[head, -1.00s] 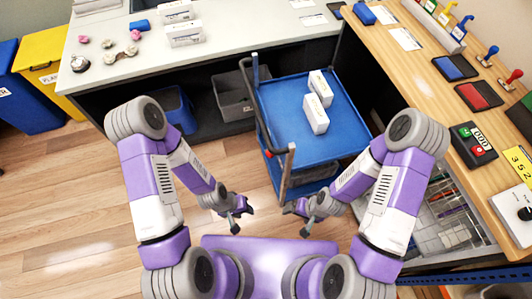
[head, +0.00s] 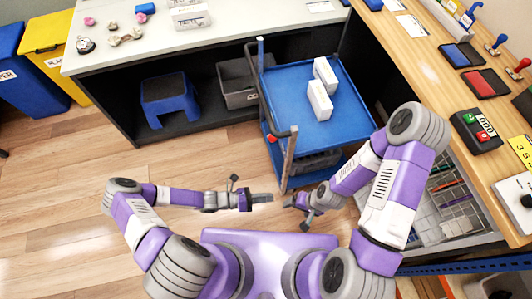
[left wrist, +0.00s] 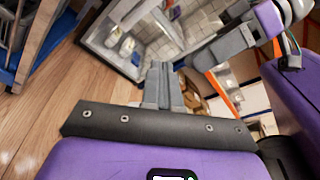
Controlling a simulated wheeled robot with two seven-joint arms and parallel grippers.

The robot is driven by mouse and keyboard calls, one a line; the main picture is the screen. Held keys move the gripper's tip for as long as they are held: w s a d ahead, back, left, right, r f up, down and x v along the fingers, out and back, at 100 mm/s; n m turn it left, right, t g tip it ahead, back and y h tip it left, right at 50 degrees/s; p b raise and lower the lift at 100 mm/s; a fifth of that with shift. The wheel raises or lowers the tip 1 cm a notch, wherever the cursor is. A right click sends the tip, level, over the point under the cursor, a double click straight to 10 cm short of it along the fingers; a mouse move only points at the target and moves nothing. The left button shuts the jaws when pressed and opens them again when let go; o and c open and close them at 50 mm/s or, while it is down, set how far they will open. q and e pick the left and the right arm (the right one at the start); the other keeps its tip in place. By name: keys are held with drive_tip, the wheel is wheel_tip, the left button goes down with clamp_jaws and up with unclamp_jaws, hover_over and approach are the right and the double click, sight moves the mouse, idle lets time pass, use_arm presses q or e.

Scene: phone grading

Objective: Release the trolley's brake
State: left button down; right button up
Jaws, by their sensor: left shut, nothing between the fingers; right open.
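The blue trolley (head: 290,92) stands in the middle of the head view, between the white counter and the wooden counter, with upright posts and a handle bar at its near left side. A red and black lever-like part (head: 277,134) is on that side; I cannot tell for sure that it is the brake. My left gripper (head: 271,198) is shut and empty, pointing right, just left of and below the trolley's near post, apart from the lever. Its closed fingers (left wrist: 163,85) show in the left wrist view. My right gripper (head: 289,202) is open and empty below the trolley's near corner.
Two white boxes (head: 320,100) lie on the trolley's top. A blue step stool (head: 168,98) and a grey crate (head: 238,85) are under the white counter (head: 235,35). The floor at left is clear.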

use_arm(q)
drive_tip(key=w+a+n+t+y, duration=0.1)
drive_tip(key=w+a+n+t, duration=0.6)
drive_tip(key=n+t, duration=0.3)
drive_tip(key=shift+w+a+r+n+t, duration=0.25)
drive_tip(key=shift+a+n+t, duration=0.15)
drive_tip(key=shift+n, duration=0.8)
use_arm(e)
drive_tip(key=shift+s+f, duration=0.25)
drive_tip(key=shift+s, duration=0.2)
use_arm(q)
drive_tip(key=shift+w+d, duration=0.1)
drive_tip(key=w+a+b+x, duration=0.2)
drive_tip(key=b+x, duration=0.1)
drive_tip(key=x, duration=0.9)
drive_tip(key=shift+w+d+r+y, duration=0.15)
drive_tip(key=shift+w+r+y, duration=0.05)
drive_tip(key=shift+r+y, duration=0.15)
use_arm(e)
wheel_tip(320, 180, down, 3)
drive_tip(key=shift+r, duration=0.15)
drive_tip(key=shift+r, duration=0.1)
